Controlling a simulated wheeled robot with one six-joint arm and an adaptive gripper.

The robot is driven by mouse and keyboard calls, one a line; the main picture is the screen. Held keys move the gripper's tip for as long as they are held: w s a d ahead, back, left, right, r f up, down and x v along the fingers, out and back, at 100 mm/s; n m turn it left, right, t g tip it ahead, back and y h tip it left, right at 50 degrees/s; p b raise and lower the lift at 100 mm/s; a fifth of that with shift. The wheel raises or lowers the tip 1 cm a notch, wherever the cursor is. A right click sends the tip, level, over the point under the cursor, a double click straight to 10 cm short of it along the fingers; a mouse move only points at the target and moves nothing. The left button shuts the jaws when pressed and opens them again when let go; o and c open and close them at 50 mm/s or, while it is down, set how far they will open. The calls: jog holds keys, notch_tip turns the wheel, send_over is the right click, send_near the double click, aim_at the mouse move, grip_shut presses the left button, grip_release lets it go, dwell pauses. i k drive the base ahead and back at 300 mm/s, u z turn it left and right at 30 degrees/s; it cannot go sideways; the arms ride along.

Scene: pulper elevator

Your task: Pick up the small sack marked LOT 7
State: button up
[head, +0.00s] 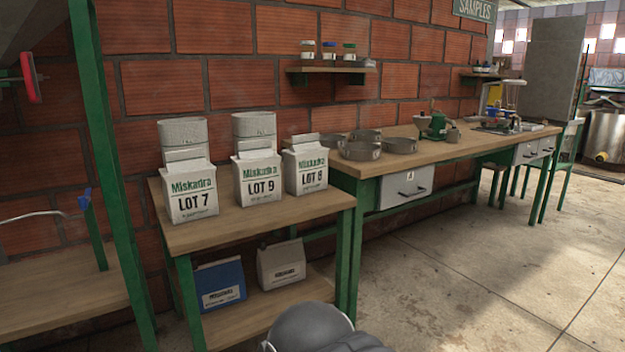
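The small white sack marked LOT 7 (191,192) stands upright at the left end of a wooden-topped table (240,222) with green legs. A LOT 9 sack (258,180) stands to its right, and a LOT 8 sack (306,170) is further right. All three carry green Miskadra print. A grey rounded part of my own arm shows at the bottom edge of the head view. My gripper's fingers are not visible.
A blue bag (219,284) and a white bag (281,264) are on the lower shelf. A green post (108,165) rises at left. A long bench (450,150) with metal pans adjoins at right. Floor at right is clear.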

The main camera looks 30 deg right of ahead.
aim_at(190, 193)
jog(key=k, duration=0.45)
jog(key=u, duration=0.9)
jog(key=i, duration=1)
jog(key=z, duration=0.7)
jog(key=i, duration=0.7)
jog(key=z, duration=0.8)
